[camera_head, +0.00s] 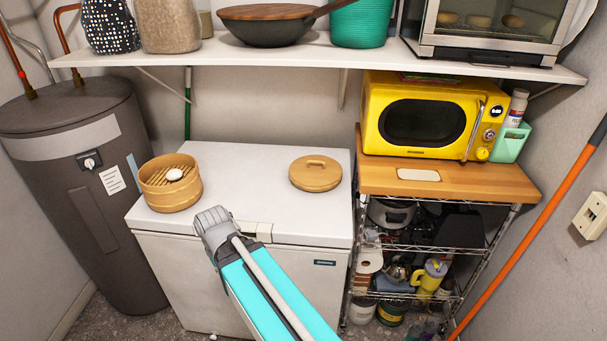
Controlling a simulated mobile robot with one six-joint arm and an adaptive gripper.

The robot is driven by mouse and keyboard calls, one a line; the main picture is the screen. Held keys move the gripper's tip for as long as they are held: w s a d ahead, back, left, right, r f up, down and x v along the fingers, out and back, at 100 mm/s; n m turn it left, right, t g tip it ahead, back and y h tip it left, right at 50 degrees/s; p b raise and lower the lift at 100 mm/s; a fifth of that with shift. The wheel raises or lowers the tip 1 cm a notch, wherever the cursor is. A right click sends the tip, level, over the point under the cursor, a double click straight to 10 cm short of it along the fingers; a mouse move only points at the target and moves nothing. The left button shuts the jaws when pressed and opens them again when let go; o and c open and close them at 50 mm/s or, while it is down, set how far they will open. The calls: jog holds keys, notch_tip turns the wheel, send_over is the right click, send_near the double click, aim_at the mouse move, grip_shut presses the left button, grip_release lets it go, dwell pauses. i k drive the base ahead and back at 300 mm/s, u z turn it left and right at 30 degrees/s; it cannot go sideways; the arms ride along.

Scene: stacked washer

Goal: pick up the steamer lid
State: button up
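The steamer lid (315,174) is a round, light wooden disc with a raised handle on top. It lies flat on the right part of the white chest freezer's top (245,185). The bamboo steamer basket (171,190) stands open at the left of the same top, with a small white item (175,175) inside. My arm, cyan and grey, reaches in from the bottom. Its grey end (213,222) is near the freezer's front edge, left of and nearer than the lid, apart from it. The fingers are not clearly visible.
A shelf (300,58) with a wok (272,25) and a toaster oven (492,28) hangs above the freezer. A wire rack with a yellow microwave (425,122) stands to the right, a dark water heater (75,190) to the left. The freezer top between basket and lid is clear.

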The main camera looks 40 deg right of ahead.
aim_at(310, 173)
jog(key=u, duration=0.1)
jog(key=k, duration=0.85)
jog(key=z, duration=0.95)
jog(key=i, duration=1)
jog(key=u, duration=0.05)
